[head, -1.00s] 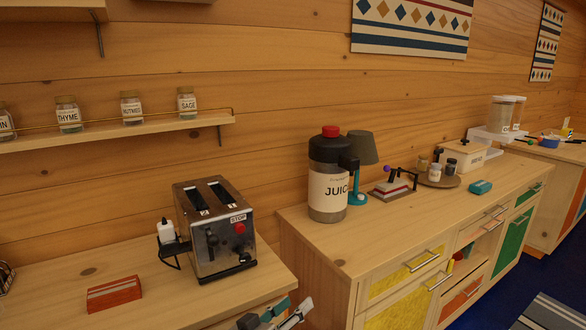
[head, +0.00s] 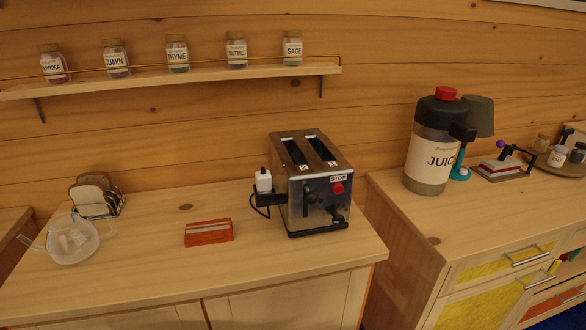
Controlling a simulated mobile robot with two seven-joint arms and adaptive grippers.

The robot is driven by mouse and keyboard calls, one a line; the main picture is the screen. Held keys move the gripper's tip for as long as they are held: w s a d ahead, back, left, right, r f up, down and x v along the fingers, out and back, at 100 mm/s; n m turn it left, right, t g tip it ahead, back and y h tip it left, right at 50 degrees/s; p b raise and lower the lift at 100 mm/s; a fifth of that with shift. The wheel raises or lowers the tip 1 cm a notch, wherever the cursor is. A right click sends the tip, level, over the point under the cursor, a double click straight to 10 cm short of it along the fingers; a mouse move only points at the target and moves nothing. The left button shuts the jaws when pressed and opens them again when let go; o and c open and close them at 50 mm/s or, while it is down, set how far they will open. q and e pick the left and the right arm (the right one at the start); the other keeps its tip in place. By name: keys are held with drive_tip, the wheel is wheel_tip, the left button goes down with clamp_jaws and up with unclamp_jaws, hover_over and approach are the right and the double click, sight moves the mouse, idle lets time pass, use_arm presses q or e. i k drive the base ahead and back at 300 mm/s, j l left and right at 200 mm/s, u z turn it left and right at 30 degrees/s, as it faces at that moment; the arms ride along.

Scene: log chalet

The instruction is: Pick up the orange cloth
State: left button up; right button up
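The orange cloth (head: 208,232) lies folded on the wooden counter in the head view, left of the toaster. It has pale stripes across it.
A metal toaster (head: 312,185) stands right of the cloth, with a plug and cord at its left side. A glass teapot (head: 72,240) and a toast rack (head: 95,196) are to the left. A juice dispenser (head: 431,145) stands on the right cabinet. The counter in front of the cloth is clear.

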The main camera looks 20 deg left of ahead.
sight(220, 230)
drive_tip(key=u, duration=1.2)
